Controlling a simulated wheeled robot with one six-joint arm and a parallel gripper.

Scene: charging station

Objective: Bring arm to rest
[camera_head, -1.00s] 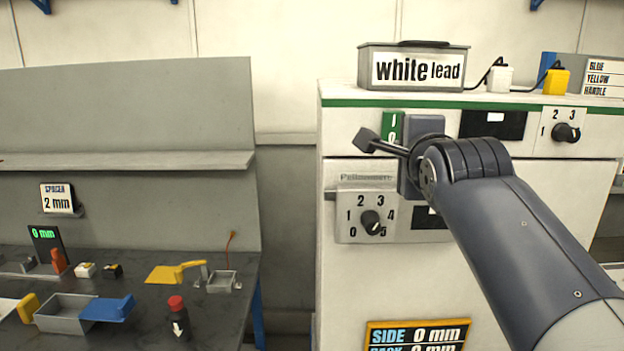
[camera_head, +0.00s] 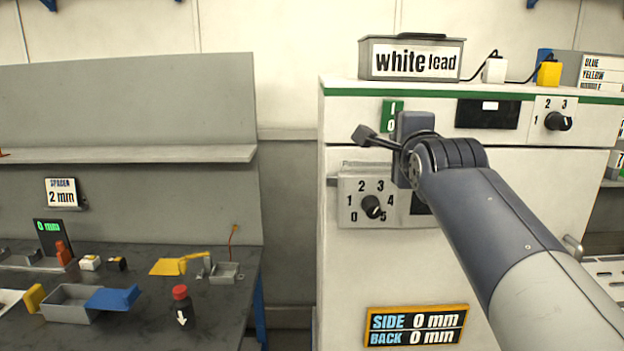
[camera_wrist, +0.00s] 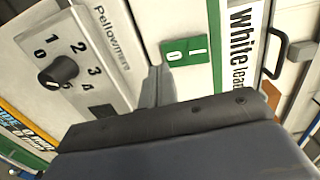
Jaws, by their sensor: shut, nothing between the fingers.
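My arm reaches in from the lower right in the head view and ends at my gripper, whose blue-grey body (camera_head: 415,124) is in front of the machine's upper panel. The fingers are hidden there behind the wrist. In the wrist view the gripper body fills the bottom, and the narrow shut fingers (camera_wrist: 156,86) show beyond it, near the green switch. They hold nothing. Whether they touch the machine cannot be told.
The white machine carries a green switch (camera_head: 392,116), a lower dial (camera_head: 373,207) and an upper dial (camera_head: 557,121). A "white lead" box (camera_head: 411,78) stands on top. A dark bench (camera_head: 225,300) with small trays, blocks and a red-capped bottle (camera_head: 181,305) is at left.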

